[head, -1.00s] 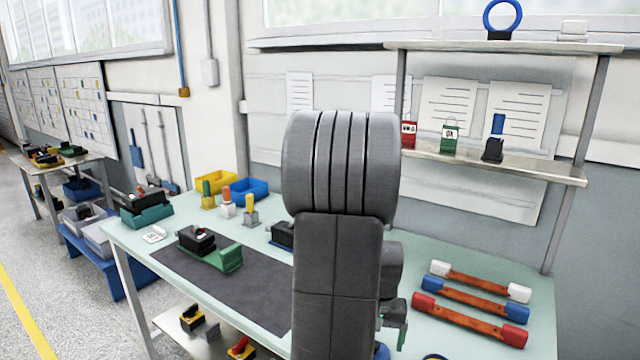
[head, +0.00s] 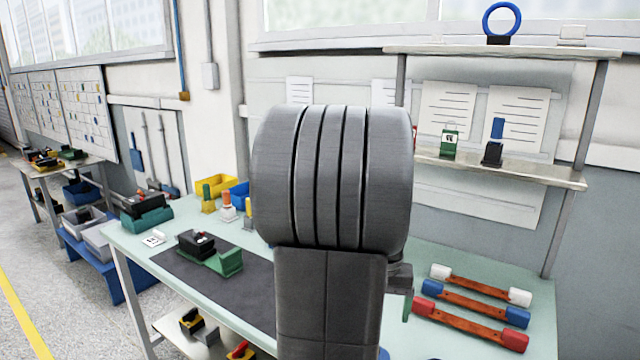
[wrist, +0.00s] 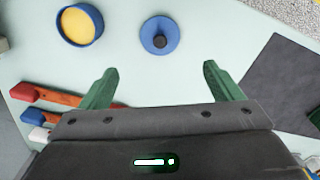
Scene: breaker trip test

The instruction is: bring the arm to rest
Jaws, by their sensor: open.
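My gripper (wrist: 160,85) shows in the wrist view with its two green fingers wide apart and nothing between them. It is above the pale green bench top (wrist: 185,85). A blue round piece with a dark knob (wrist: 160,36) lies on the bench beyond the fingertips, apart from them. In the head view my grey arm stands large in the middle and hides part of the bench; the gripper there is mostly hidden behind the arm.
A dark mat (head: 215,290) bears a black and green breaker unit (head: 210,252). A yellow-topped blue disc (wrist: 80,25) lies near the gripper. A shelf (head: 500,165) stands behind, at right.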

